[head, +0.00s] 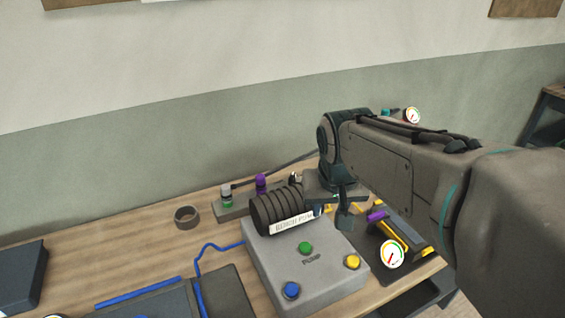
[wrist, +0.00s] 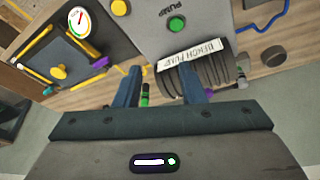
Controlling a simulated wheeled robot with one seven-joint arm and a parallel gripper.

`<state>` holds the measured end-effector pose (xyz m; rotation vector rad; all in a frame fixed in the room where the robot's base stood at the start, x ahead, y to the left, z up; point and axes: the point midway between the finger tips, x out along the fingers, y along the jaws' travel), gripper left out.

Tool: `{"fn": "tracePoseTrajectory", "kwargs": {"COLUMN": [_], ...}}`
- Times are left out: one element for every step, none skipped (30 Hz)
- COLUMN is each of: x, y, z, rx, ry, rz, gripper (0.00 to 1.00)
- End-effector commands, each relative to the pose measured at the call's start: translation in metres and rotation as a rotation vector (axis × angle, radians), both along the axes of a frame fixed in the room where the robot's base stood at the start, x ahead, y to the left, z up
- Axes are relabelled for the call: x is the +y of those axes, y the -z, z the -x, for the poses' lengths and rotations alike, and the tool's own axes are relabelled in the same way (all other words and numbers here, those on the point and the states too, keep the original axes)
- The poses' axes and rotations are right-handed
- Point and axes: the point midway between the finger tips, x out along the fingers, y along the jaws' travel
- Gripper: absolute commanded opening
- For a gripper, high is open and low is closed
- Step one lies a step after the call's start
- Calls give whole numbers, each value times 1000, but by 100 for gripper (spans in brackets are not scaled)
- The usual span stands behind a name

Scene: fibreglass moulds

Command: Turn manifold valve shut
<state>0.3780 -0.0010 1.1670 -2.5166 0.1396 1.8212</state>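A grey manifold bar (head: 232,211) lies behind the bench pump at the back of the bench. It carries a valve with a green band (head: 227,195) and a purple-capped valve (head: 262,184); its right part is hidden by my arm. My gripper (head: 343,215) hangs right of the pump's ribbed black cylinder (head: 276,210). In the wrist view my gripper (wrist: 161,78) has its two fingers apart. A green-banded fitting (wrist: 145,93) shows between them, close beside the left finger; I cannot tell whether they touch. I see nothing gripped.
The grey pump box (head: 300,262) has green, blue and yellow buttons. A dark panel with a gauge (head: 391,254), yellow bars and a purple part (head: 376,215) lies to its right. A loose ring (head: 187,216) and blue hose (head: 207,252) lie left. The bench (head: 130,245) is bare at back left.

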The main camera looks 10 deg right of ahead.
Motion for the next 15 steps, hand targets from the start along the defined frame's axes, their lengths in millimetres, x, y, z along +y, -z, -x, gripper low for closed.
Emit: {"fn": "tracePoseTrajectory", "kwargs": {"x": [2,3,5,6,6,8,9,10,12,13,14,15,16,17,19], "y": [0,-1,-2,-3,-3,-1,0,1,4,7,10,14,19,23,30], "z": [-25,-39,-56,-70,-83,-101,-115,-128,-146,-159,-172,-190,-203,-216,-232], "rx": [3,2,0,-2,-5,-6,-9,-12,-16,-18,-22,-27,-30,-33,-37], "ry": [15,28,45,58,70,87,101,115,133,147,161,180,194,208,228], "rz": [4,6,8,10,13,14,15,16,15,16,17,15,15,15,13], "gripper": [36,36,36,36,36,36,36,36,36,36,36,36,36,36,36]}}
